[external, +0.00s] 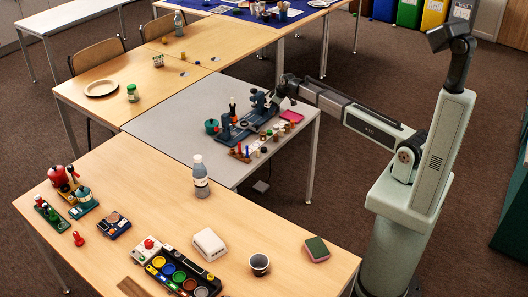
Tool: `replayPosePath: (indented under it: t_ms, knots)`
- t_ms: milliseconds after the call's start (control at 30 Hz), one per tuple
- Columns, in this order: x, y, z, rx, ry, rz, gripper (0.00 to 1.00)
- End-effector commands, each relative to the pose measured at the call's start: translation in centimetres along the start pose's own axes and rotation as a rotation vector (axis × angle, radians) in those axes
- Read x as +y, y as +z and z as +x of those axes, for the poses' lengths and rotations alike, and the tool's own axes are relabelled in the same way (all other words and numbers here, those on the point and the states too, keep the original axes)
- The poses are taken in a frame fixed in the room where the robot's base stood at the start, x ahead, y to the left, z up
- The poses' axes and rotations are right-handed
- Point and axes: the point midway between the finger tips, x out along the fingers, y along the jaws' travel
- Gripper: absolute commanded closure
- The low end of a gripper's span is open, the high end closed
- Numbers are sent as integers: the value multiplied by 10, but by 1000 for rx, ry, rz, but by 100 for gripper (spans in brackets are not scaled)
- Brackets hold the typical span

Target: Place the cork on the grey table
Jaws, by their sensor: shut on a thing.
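The grey table (170,122) stands in the middle, between the wooden tables. My gripper (268,101) is over its right part, low among the blue toy-like pieces there. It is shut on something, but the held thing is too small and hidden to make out. I cannot pick out the cork for certain. Small cylinders and pegs in wood, red, yellow and blue tones stand on a wooden strip (240,157) below my gripper.
A blue base (228,138) with upright parts, a teal pot (211,126) and a pink item (292,116) crowd the grey table's right side. Its left part is bare. A bottle (200,178) stands on the front wooden table, near the grey table's edge.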

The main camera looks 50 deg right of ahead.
Motion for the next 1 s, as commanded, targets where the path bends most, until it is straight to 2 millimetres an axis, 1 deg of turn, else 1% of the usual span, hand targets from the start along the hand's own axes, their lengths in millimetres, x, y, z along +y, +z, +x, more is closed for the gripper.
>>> replayPosePath:
  t_ms: [167, 300, 400, 667, 933, 967, 1000]
  knots:
    - [0, 5, 12, -1, 0, 0, 100]
    - [0, 12, 28, -2, -1, 0, 100]
    - [0, 14, 34, 0, 0, 0, 100]
    - [0, 14, 35, 1, 0, 0, 100]
    - [0, 17, 41, -1, 0, 0, 100]
    - [0, 17, 40, -1, 0, 0, 74]
    - [0, 17, 41, -2, 0, 0, 71]
